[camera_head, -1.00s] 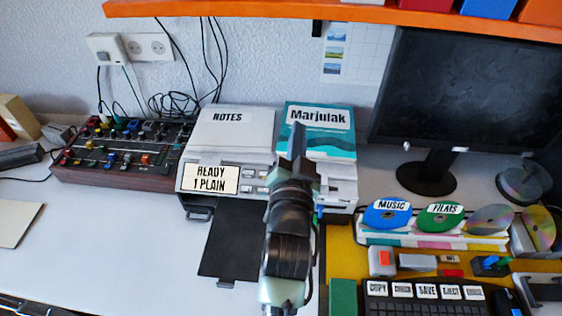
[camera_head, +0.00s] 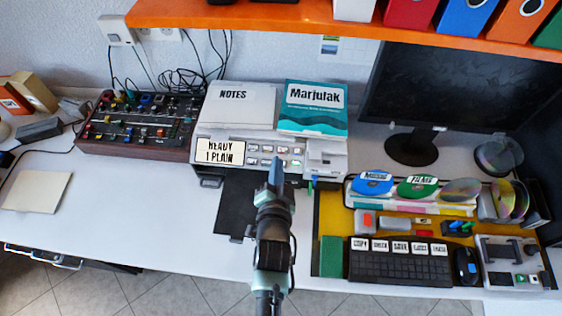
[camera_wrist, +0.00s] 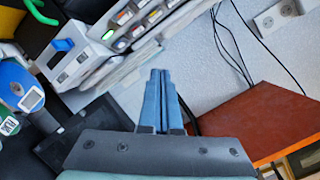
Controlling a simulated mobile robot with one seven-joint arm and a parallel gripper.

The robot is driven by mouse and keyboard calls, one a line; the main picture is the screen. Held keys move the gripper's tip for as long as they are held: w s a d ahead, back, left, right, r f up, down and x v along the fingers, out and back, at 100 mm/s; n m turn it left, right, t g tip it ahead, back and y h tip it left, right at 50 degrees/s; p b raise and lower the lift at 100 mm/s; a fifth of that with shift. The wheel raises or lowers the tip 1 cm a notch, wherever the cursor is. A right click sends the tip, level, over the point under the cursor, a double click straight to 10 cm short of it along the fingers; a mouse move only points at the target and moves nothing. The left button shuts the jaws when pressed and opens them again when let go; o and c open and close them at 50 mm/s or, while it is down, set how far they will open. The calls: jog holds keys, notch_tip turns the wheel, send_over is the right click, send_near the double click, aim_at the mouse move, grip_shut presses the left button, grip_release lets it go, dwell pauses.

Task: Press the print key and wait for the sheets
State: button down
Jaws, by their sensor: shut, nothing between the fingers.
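The printer (camera_head: 325,157) stands against the wall at the back of the desk. Its front panel carries a label reading READY 1 PLAIN (camera_head: 220,152) and a block of small keys (camera_head: 262,149) to the right of it. The key markings are too small to read. A black paper tray (camera_head: 233,210) sticks out at the front, with no sheet visible on its uncovered part. My gripper (camera_head: 276,164) is shut and empty, its tips overlapping the lower edge of the key panel; contact cannot be told. In the wrist view the blue fingers (camera_wrist: 160,78) are together, with the tilted keys (camera_wrist: 124,18) beyond them.
A NOTES pad (camera_head: 233,108) and a Marjulak book (camera_head: 313,108) lie on the printer. A mixer (camera_head: 132,150) stands left. Discs (camera_head: 417,187), a keyboard (camera_head: 400,268) and a monitor (camera_head: 440,85) are right. An orange shelf (camera_head: 300,22) hangs above. The desk's left front is mostly clear.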

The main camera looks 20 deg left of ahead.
jog(key=w+f+b, duration=0.1)
jog(key=f+b, duration=0.1)
jog(key=b, duration=0.1)
jog(key=w+f+b, duration=0.1)
jog(key=f+b, duration=0.2)
jog(key=w+a+f+b, duration=0.1)
jog(key=w+f+b, duration=0.1)
jog(key=b, duration=0.2)
jog(key=shift+a+f, duration=0.1)
jog(key=shift+f, duration=0.25)
jog(key=shift+w+f, duration=0.1)
dwell(1.6)
jog(key=shift+w+f+b, duration=0.15)
jog(key=shift+f+b, duration=0.1)
jog(key=shift+b, duration=0.25)
jog(key=shift+w+a+f+b, duration=0.1)
jog(key=shift+w+f+b, duration=0.1)
jog(key=shift+f+b, duration=0.25)
dwell(0.5)
jog(key=shift+r, duration=0.2)
jog(key=shift+s+r+p, duration=0.4)
jog(key=shift+r+p, duration=0.25)
jog(key=shift+p, duration=0.3)
jog(key=shift+r, duration=0.1)
